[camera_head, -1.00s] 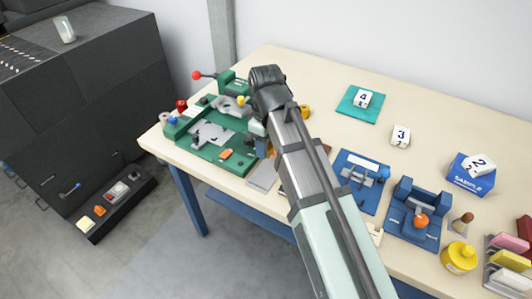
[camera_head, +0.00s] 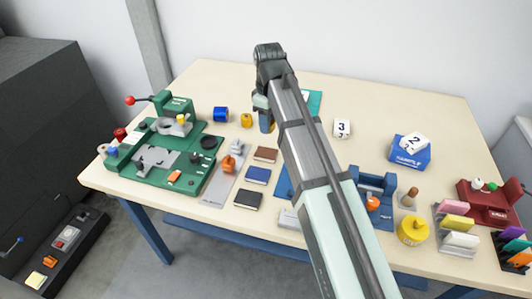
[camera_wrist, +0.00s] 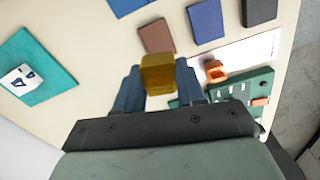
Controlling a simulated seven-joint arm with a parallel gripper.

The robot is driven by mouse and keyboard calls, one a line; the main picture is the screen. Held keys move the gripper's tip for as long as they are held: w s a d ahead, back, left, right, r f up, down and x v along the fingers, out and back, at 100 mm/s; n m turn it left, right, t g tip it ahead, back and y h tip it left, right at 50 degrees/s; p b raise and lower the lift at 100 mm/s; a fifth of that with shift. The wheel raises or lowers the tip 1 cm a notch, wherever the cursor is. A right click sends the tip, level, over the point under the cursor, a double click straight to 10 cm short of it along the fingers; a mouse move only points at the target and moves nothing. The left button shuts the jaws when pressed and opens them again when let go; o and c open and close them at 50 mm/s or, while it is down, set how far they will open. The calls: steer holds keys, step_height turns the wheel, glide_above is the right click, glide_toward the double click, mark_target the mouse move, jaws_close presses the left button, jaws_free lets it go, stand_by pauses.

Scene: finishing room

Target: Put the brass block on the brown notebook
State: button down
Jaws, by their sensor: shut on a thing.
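My gripper (camera_head: 267,124) is shut on the brass block (camera_wrist: 158,73), which sits between its two blue fingertips in the wrist view. In the head view the block is mostly hidden by my gripper. The gripper is above the table, beyond the brown notebook (camera_head: 265,154). The notebook lies flat and bare. It also shows in the wrist view (camera_wrist: 157,36), just past the held block and apart from it.
A blue notebook (camera_head: 257,175) and a black one (camera_head: 247,199) lie in line with the brown one. A green fixture (camera_head: 155,158) is at the left. A teal mat (camera_wrist: 37,72) lies beyond.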

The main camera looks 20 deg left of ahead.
steer(key=shift+w+a+r+n, duration=0.15)
steer(key=shift+w+a+n, duration=0.25)
steer(key=shift+a, duration=0.05)
steer(key=shift+n, duration=0.6)
steer(key=shift+f, duration=0.25)
glide_toward(266, 153)
steer(key=shift+f, duration=2.75)
steer(key=c, duration=0.7)
jaws_free()
steer(key=shift+f, duration=0.1)
step_height(266, 153, up, 12)
steer(key=shift+r, duration=0.15)
